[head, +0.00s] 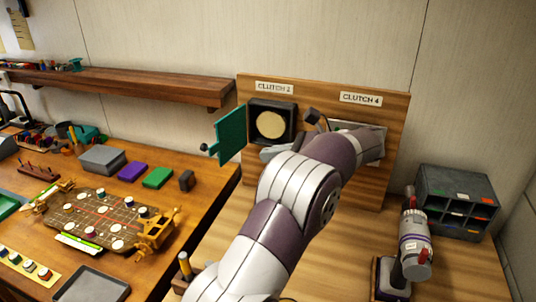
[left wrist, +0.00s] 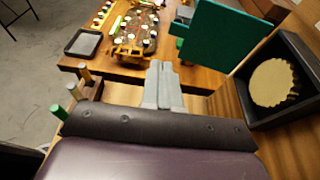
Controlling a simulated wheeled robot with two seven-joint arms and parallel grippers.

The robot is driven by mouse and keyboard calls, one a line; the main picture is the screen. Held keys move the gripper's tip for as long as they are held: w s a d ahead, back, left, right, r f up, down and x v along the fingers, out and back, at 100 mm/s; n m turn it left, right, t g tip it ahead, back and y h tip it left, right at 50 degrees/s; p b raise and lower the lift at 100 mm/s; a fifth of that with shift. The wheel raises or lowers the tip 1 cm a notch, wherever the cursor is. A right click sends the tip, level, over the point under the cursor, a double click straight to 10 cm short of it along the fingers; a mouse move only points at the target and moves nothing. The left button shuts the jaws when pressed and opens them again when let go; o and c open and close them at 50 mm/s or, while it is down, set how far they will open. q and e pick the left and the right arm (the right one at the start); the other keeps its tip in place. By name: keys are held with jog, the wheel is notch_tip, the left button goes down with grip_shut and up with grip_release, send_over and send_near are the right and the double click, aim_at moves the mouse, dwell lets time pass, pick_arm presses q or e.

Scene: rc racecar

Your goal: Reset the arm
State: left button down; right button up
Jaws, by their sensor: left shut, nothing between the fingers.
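My left arm rises from the bottom of the head view and bends in front of the wooden panel (head: 395,110). My left gripper (head: 268,153) is just below the CLUTCH 2 box (head: 285,106). In the left wrist view my left gripper (left wrist: 160,68) has its grey fingers together and holds nothing. The dark box (left wrist: 292,112) is to its right, with its teal door (left wrist: 228,35) swung open. A cream scalloped disc (head: 270,124) sits inside the box. The area under the CLUTCH 4 label (head: 361,98) is mostly hidden by my arm. My right gripper is out of view.
A grey pigeonhole unit (head: 455,195) and a white-and-purple cylindrical object (head: 414,245) stand at the right. A game board (head: 100,217), grey box (head: 102,159) and tray (head: 92,287) lie on the left table. A shelf (head: 130,88) hangs above.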

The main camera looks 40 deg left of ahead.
pick_arm(q)
jog(key=w+d+f+m+t, duration=0.1)
jog(key=w+f+m+t, duration=0.1)
jog(key=w+m+t, duration=1.45)
jog(key=s+d+f+m+h, duration=0.1)
jog(key=d+f+m+h, duration=0.4)
jog(key=m, duration=0.6)
jog(key=s+d+f+m+h, duration=0.15)
jog(key=d+m+h, duration=0.25)
jog(key=d+m, duration=0.5)
jog(key=s+d+f+m+g+h, duration=0.1)
jog(key=s+f+m+g, duration=0.2)
jog(key=s+m, duration=0.3)
jog(key=s+d+f+m+g+h, duration=0.2)
jog(key=s+f+m, duration=0.3)
jog(key=s, duration=0.6)
jog(key=s+d+f+m+g+h, duration=0.1)
jog(key=s+f+m+g, duration=0.3)
jog(key=s+m, duration=0.5)
jog(key=shift+d+f+g+h, duration=0.25)
jog(key=shift+f+g+h, duration=0.1)
jog(key=shift+f+h, duration=0.3)
jog(key=shift+m+g+y, duration=0.25)
jog(key=shift+m+g, duration=0.15)
jog(key=shift+m, duration=0.25)
jog(key=s, duration=0.3)
jog(key=s+a, duration=0.1)
jog(key=s, duration=0.1)
jog(key=shift+s+r, duration=0.35)
jog(key=shift+r, duration=0.05)
